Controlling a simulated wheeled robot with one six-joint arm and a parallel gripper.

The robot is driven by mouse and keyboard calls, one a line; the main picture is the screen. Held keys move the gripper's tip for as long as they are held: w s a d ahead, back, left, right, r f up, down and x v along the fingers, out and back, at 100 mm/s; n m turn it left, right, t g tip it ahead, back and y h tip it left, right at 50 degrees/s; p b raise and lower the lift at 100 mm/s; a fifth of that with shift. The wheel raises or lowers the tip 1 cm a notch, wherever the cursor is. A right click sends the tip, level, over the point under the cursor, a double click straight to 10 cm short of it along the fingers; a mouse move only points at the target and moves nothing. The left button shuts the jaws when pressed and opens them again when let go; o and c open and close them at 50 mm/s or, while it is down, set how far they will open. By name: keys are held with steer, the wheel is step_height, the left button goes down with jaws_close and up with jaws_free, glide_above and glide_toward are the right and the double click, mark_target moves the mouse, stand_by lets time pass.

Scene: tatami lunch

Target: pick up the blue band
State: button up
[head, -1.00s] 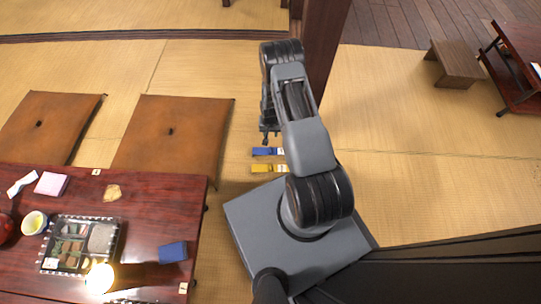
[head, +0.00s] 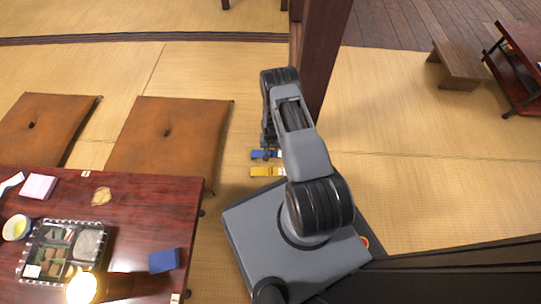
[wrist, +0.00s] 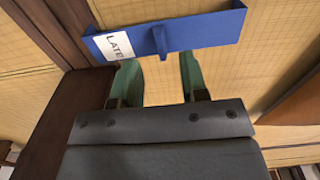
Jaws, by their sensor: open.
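The blue band (head: 259,155) lies on the tatami floor, just beyond a yellow band (head: 266,172) in the head view. In the wrist view the blue band (wrist: 205,31) spans the upper part, with a white label reading "LATE" at its left and a small blue tab at its middle. My gripper (wrist: 158,62) is open, its two green fingers apart and pointing at the band, with the tab ahead of the gap. I see nothing between the fingers. In the head view my gripper (head: 268,150) is over the blue band and hides part of it.
A dark wooden post (head: 322,55) stands close behind and right of my arm. A brown cushion (head: 175,140) lies left of the bands. A low red table (head: 130,215) with a bento box (head: 62,250) and a blue box (head: 164,261) is at lower left. Open tatami lies right.

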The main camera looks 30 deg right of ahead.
mark_target(270, 152)
step_height(270, 152, down, 3)
steer(key=shift+f+b, duration=0.2)
steer(key=shift+b, duration=0.55)
steer(key=shift+r, duration=0.1)
steer(key=shift+c, duration=0.4)
jaws_close()
